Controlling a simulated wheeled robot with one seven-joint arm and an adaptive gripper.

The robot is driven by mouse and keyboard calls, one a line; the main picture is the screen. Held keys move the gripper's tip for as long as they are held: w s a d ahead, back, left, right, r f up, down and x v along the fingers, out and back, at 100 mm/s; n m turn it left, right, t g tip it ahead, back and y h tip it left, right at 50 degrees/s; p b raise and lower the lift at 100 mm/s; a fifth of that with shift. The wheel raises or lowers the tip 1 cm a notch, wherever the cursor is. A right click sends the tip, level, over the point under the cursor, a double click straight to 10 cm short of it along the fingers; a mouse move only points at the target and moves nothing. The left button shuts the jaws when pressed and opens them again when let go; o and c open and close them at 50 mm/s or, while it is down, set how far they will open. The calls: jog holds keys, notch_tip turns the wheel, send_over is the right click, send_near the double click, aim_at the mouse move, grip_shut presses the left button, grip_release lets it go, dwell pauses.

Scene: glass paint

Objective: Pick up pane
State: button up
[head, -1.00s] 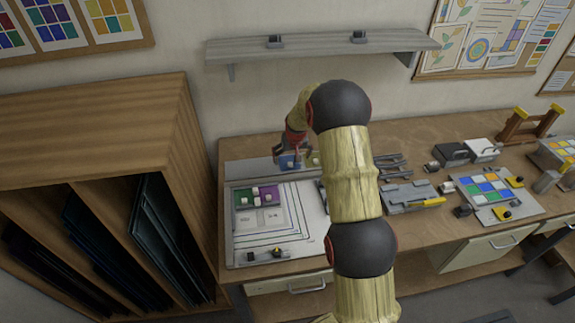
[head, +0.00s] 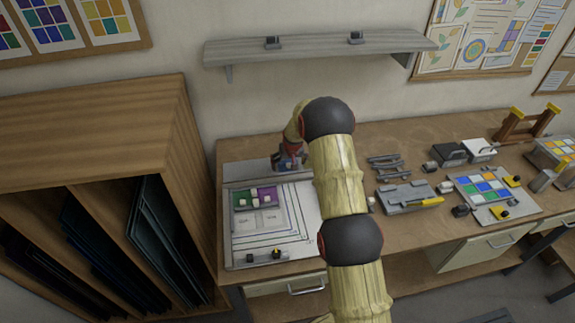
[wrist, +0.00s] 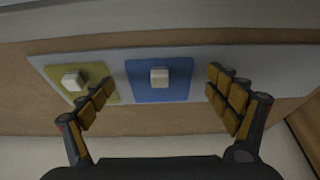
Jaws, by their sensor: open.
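In the wrist view a blue pane (wrist: 143,92) with a white knob (wrist: 159,77) on it lies on a grey strip. A yellow-olive pane (wrist: 65,69) with its own white knob lies to its left. My gripper (wrist: 160,82) is open and empty, its fingers on either side of the blue pane's knob. The left finger overlaps the yellow pane in the picture. How high the fingertips are above the panes I cannot tell. In the head view my gripper (head: 290,162) is over the strip at the back left of the bench, and the arm hides the yellow pane.
A white patterned board (head: 303,225) in front of my gripper holds a green pane (head: 241,203) and a purple pane (head: 265,193) with white knobs. A wooden rack (head: 90,125) stands left. A shelf (head: 315,47) hangs on the wall. Tools and a colored-tile panel (head: 485,187) are right.

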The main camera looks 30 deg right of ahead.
aim_at(289, 165)
jog(key=shift+s, duration=0.15)
jog(key=c, duration=1.9)
jog(key=shift+f, duration=0.1)
jog(key=shift+c, duration=0.2)
jog(key=shift+r, duration=0.45)
notch_tip(289, 165, up, 3)
jog(key=shift+f, duration=0.1)
jog(key=s+a+r+b, duration=0.1)
jog(key=s+a+r, duration=0.5)
jog(key=s+r, duration=0.3)
jog(key=s, duration=0.3)
jog(key=shift+a+b, duration=0.2)
jog(key=shift+b, duration=0.2)
